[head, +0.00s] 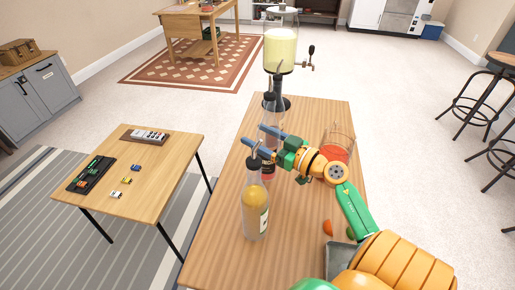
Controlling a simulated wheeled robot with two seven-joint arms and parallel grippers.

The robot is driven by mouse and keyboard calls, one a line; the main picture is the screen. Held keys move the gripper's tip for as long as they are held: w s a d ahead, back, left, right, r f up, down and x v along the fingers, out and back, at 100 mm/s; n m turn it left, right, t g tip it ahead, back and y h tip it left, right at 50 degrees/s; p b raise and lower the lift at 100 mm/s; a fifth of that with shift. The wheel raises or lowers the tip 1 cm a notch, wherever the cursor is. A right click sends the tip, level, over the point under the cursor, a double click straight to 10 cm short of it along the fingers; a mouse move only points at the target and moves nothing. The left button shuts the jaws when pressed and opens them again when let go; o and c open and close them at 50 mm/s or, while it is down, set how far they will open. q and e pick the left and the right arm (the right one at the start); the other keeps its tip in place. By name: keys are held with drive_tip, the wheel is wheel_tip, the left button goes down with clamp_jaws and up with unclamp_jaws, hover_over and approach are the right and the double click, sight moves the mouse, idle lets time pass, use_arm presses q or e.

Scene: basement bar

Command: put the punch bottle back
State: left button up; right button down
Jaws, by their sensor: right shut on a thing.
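A clear bottle with a dark spout and red low in its body, apparently the punch bottle (268,169), is upright over the wooden table (220,235). My right gripper (258,135) is shut on its upper body, with blue fingers on either side. The gripper and the nearer bottle hide part of it, and I cannot tell whether its base touches the table. A bottle of yellow-orange liquid (256,207) with a spout stands nearer, just in front of the fingers. My left gripper is not in view.
A glass vessel of red liquid (338,143) stands right of my gripper. A dispenser of pale yellow liquid (281,50) stands at the table's far end. Fruit pieces (328,227) and a grey tray (340,258) lie near right. The table's near left is clear.

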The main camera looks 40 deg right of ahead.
drive_tip(key=f, duration=0.1)
drive_tip(key=f+b, duration=0.1)
drive_tip(key=f, duration=0.1)
drive_tip(key=shift+w+a+f, duration=0.1)
drive_tip(key=shift+w+f, duration=0.1)
drive_tip(key=shift+f, duration=0.05)
drive_tip(key=shift+b, duration=0.3)
unclamp_jaws()
drive_tip(key=shift+s, duration=0.1)
drive_tip(key=b+v, duration=0.1)
drive_tip(key=v, duration=1.1)
drive_tip(key=shift+a, duration=0.1)
